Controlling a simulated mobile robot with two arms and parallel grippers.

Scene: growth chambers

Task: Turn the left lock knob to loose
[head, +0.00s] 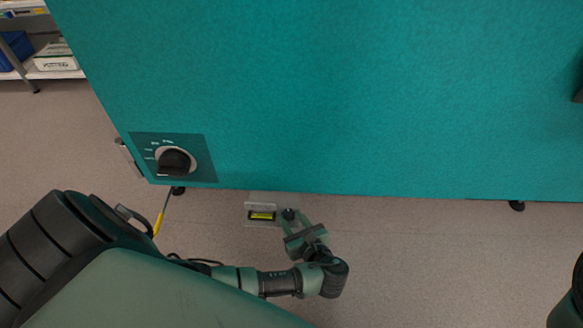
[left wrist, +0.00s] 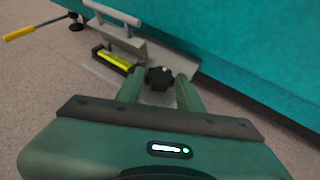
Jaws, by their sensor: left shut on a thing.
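A small black lock knob (head: 289,214) sits on a grey metal plate (head: 254,199) low at the teal cabinet's bottom edge. It also shows in the left wrist view (left wrist: 159,78), between the fingertips. My left gripper (head: 291,218) is shut on this knob, with one green finger on each side. In the left wrist view its fingers (left wrist: 160,86) reach the knob from the near side. Any mark showing the knob's setting is too small to read. My right gripper is not in view.
A yellow level vial (head: 262,216) lies on the plate, left of the knob. The teal cabinet (head: 340,100) fills the back and carries a black dial (head: 174,161). A yellow-handled tool (head: 159,221) is further left.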

